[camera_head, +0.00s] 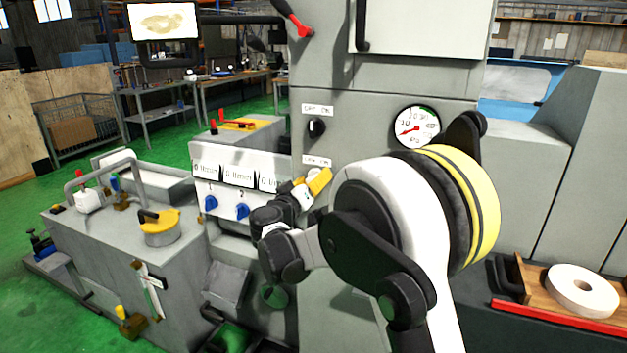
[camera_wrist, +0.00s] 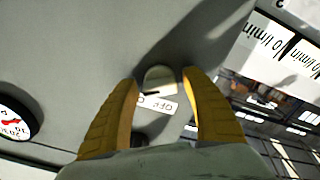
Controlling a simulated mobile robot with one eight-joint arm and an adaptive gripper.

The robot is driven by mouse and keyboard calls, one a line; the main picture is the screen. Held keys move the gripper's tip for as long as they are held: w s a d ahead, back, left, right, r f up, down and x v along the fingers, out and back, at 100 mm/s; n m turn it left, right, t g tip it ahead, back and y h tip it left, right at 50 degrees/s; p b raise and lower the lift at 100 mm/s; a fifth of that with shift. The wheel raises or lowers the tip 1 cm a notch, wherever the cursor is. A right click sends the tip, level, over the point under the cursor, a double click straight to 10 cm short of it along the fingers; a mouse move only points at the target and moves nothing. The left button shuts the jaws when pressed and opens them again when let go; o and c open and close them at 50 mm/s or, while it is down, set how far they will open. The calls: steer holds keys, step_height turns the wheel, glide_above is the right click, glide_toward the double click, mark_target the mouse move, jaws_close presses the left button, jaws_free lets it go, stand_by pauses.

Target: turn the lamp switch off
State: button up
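On the grey cabinet front in the head view are two OFF/ON labels. A black rotary switch (camera_head: 316,128) sits under the upper label (camera_head: 317,109). The switch below the lower label (camera_head: 316,160) is hidden by my gripper (camera_head: 313,187). Neither label names the lamp. In the wrist view my gripper (camera_wrist: 160,105) has its two yellow fingers apart. A small pale rounded knob (camera_wrist: 160,77) shows between the fingertips, with an OFF/ON label (camera_wrist: 158,104) beside it. I cannot tell whether the fingers touch the knob or which way it points.
A round gauge (camera_head: 417,127) is right of the switches. A panel with blue knobs (camera_head: 242,211) is to the left. A red lever (camera_head: 299,25) is above. A grinding wheel (camera_head: 582,291) lies on a wooden board at lower right.

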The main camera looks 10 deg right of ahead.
steer(key=c, duration=0.9)
steer(key=shift+n, duration=0.4)
steer(key=n, duration=0.5)
steer(key=shift+n+p, duration=0.35)
steer(key=shift+n, duration=0.05)
steer(key=n, duration=0.5)
steer(key=shift+n, duration=0.3)
steer(key=o, duration=1.2)
